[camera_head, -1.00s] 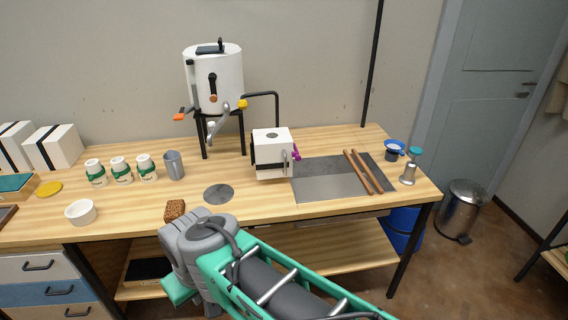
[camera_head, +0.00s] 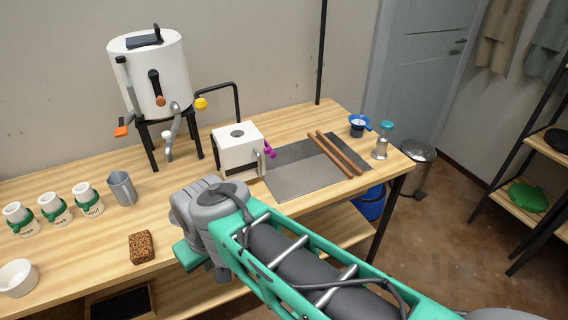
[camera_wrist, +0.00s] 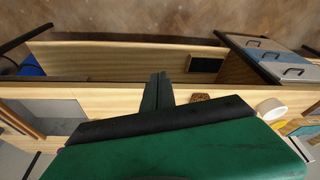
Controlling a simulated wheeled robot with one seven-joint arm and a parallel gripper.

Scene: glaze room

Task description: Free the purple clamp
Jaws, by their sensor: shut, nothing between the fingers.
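The purple clamp (camera_head: 269,151) is a small purple piece on the right side of a white block-shaped device (camera_head: 238,157) on the wooden bench. A grey lever stands beside the clamp, and I cannot tell how the two are joined. My gripper (camera_wrist: 158,90) shows in the wrist view with its dark fingers together and empty, over the bench's front edge. In the head view my arm's grey and green end is in front of the bench, nearer than the device and clear of the clamp.
A brown sponge (camera_head: 142,246), grey mug (camera_head: 122,188) and several white jars stand left. A white tank (camera_head: 150,75) on black legs stands behind.

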